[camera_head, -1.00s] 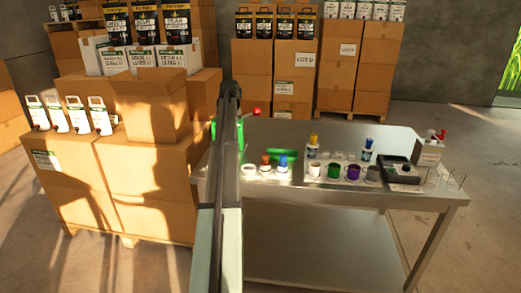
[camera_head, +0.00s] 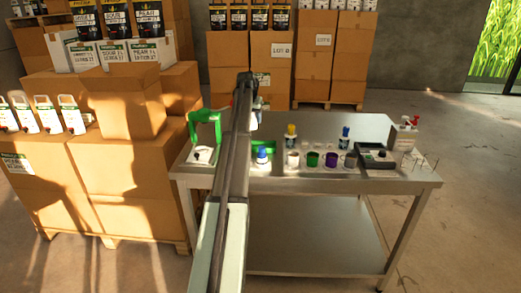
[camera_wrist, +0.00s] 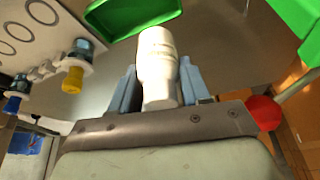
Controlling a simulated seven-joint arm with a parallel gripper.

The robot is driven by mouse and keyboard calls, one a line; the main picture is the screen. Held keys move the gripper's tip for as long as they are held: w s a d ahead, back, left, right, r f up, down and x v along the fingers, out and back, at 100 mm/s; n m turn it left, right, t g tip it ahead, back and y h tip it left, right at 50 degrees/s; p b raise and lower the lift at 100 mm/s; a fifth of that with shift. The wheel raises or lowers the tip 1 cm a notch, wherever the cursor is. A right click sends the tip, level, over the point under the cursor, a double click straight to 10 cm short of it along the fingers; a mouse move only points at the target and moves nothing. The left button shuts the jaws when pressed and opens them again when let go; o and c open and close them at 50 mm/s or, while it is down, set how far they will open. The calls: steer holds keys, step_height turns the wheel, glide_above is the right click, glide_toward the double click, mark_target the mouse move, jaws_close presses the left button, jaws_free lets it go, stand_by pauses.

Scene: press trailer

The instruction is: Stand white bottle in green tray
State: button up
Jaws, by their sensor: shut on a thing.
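The white bottle (camera_wrist: 158,52) is held between the two blue-grey fingers of my gripper (camera_wrist: 157,78) in the wrist view. Its far end points toward the green tray (camera_wrist: 108,18), which lies at the top of that view. The bottle looks clear of the tray, but the gap is hard to judge. In the head view my arm crosses the middle and hides most of the gripper. The green tray (camera_head: 268,146) shows there beside the arm on the metal table, partly hidden.
A green frame-like object (camera_head: 205,122) stands at the table's left end. Right of the arm are several cups, a yellow-capped bottle (camera_head: 291,136), a blue-capped bottle (camera_head: 344,138) and a dark device (camera_head: 375,155). Cardboard boxes (camera_head: 125,150) stand left. A red round thing (camera_wrist: 265,113) is beside my gripper.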

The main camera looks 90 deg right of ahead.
steer(key=shift+m, duration=0.4)
steer(key=shift+f, duration=5)
steer(key=o, duration=1.1)
steer(key=shift+f, duration=0.1)
steer(key=shift+w, duration=0.15)
steer(key=v, duration=1.2)
steer(key=shift+w, duration=0.1)
steer(key=shift+o, duration=0.4)
